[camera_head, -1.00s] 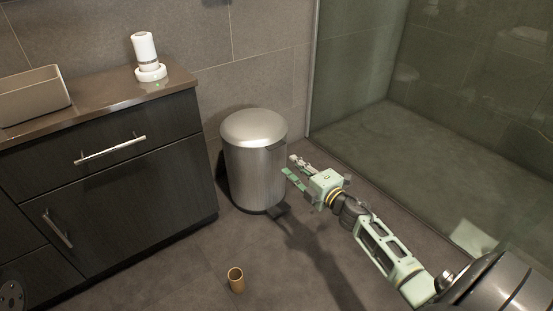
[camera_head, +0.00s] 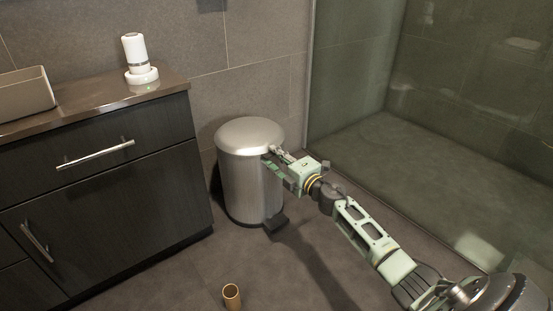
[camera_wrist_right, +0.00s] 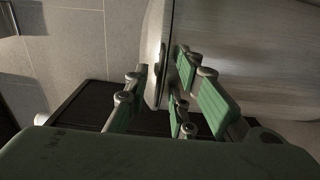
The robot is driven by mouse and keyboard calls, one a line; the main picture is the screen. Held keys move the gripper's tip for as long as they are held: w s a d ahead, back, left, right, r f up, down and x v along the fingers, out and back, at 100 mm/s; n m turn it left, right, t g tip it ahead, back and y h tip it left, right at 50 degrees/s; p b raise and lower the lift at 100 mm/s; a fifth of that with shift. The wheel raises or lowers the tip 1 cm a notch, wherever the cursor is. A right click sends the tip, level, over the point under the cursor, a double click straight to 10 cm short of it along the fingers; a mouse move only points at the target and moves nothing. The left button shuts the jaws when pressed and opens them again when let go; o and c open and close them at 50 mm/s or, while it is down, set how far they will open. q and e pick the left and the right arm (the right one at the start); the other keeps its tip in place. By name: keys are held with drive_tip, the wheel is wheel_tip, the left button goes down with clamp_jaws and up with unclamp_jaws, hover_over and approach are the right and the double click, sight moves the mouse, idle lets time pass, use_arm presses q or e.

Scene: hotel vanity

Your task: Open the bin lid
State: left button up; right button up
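The bin (camera_head: 243,188) is a brushed-metal cylinder on the floor beside the vanity, and its domed lid (camera_head: 248,132) is shut. My right gripper (camera_head: 272,157) is at the right front side of the bin, close to the lid's lower rim. In the right wrist view the green fingers (camera_wrist_right: 168,92) are spread apart, with the bin's metal edge (camera_wrist_right: 163,60) running between them. Whether a finger touches the metal is not clear. My left gripper is not in view.
The dark vanity (camera_head: 110,190) stands left of the bin, with a white dispenser (camera_head: 136,55) and a tan tray (camera_head: 25,92) on top. A glass shower panel (camera_head: 350,70) is behind right. A small tan cup (camera_head: 231,296) stands on the floor in front.

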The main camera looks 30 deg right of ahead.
drive_tip(key=shift+c, duration=0.6)
clamp_jaws()
